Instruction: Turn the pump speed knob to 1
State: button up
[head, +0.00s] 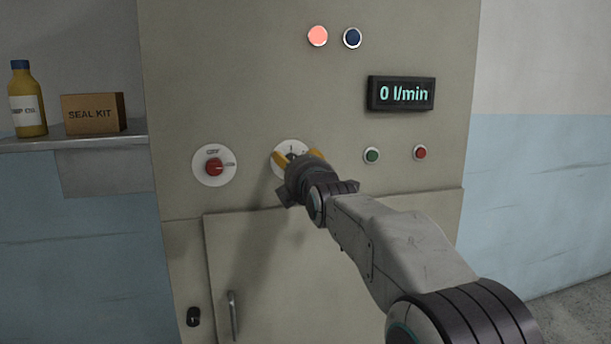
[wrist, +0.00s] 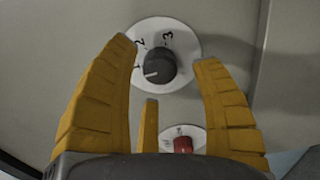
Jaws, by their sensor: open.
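The pump speed knob (wrist: 160,64) is dark and round, on a white dial (wrist: 186,39) with black numbers; 2 and 3 are readable, and a smaller mark at the left looks like 1. The knob's white pointer line is on its lower left, close to that mark; I cannot tell if they line up exactly. My gripper (wrist: 163,52) is open, with its yellow fingers on either side of the knob and visible gaps between. In the head view my gripper (head: 296,157) is at the dial and hides most of the knob.
A red knob (head: 214,167) on its own white dial is to the left. A green button (head: 372,155) and a red button (head: 420,152) are to the right. The display (head: 400,93) reads 0 l/min. A door handle (head: 233,315) sticks out below. The left shelf (head: 60,144) holds a bottle and box.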

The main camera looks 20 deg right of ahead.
jog(key=s, duration=0.9)
jog(key=shift+s, duration=0.35)
jog(key=s+f+m+g+p, duration=0.4)
jog(key=s+m+g+p, duration=0.1)
jog(key=s, duration=0.6)
jog(key=s+f+m+g+p, duration=0.4)
jog(key=s+m+p, duration=0.3)
jog(key=s, duration=0.4)
jog(key=s+f+m+g+p, duration=0.5)
jog(key=s+m+p, duration=0.1)
jog(key=s, duration=0.5)
jog(key=shift+g+p, duration=0.3)
jog(key=shift+p, duration=0.15)
jog(key=shift+w, duration=0.15)
